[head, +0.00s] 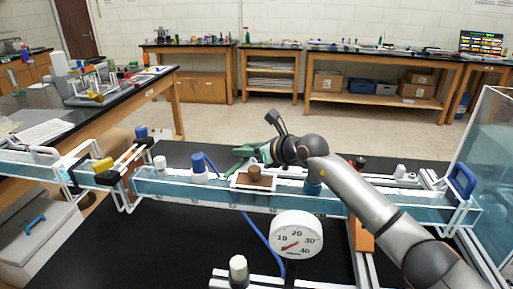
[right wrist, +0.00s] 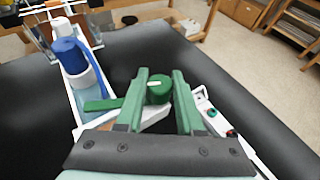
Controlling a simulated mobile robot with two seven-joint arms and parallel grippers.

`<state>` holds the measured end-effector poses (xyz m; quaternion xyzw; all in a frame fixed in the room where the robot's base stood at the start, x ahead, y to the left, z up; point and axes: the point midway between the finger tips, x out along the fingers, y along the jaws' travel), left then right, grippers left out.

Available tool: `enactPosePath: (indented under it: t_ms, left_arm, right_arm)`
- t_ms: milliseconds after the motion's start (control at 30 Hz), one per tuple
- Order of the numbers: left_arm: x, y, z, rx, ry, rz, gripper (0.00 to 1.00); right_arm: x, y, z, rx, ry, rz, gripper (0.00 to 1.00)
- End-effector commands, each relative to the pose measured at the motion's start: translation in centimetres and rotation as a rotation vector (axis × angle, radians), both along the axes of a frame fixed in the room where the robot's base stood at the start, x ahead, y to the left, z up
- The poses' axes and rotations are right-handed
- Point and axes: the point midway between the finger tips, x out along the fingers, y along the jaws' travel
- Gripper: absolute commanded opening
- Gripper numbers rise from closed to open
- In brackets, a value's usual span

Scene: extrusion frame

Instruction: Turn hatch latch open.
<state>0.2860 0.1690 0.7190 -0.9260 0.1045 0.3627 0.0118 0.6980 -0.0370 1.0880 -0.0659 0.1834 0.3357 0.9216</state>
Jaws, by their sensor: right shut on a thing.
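My right gripper (head: 247,151) reaches over the clear blue channel (head: 225,193) from the right in the head view. In the right wrist view its two green fingers (right wrist: 159,98) are shut on a green round knob (right wrist: 158,86) with a short white mark, which looks like the hatch latch. A flat green bar (right wrist: 103,104) sticks out to the left beside the left finger; my fingers hide how it joins the knob. In the head view a white-framed plate with a brown block (head: 256,175) is just in front of my gripper. My left gripper is out of view.
A blue-capped white cylinder (head: 199,170) stands left of the plate, with a blue hose. A round white gauge (head: 297,234) stands in front of the channel. A blue handle (head: 462,181) is at the channel's right end. The black tabletop (head: 170,245) at front left is clear.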

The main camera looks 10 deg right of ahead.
Motion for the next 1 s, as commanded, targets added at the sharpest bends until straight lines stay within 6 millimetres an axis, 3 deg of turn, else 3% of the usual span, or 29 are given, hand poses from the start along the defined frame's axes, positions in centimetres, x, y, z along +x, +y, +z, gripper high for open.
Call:
enactPosePath:
  t_ms: [167, 200, 467, 767, 1000]
  left_arm:
    - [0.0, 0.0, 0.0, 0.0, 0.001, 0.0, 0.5]
    - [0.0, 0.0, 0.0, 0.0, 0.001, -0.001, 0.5]
    - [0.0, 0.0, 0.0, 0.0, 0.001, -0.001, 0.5]
    - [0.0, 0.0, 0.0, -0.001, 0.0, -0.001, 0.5]
    - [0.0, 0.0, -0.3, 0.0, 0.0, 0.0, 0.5]
  right_arm:
    - [0.0, -0.2, -0.4, -0.009, 0.004, -0.002, 0.0]
    - [0.0, -0.2, -0.4, -0.008, 0.005, -0.001, 0.37]
    - [0.0, -0.1, -0.2, -0.005, 0.001, 0.0, 0.67]
    - [-0.1, -0.2, 0.0, -0.002, 0.0, 0.001, 0.67]
    - [-1.5, -1.5, 0.7, -0.004, -0.002, 0.001, 0.67]
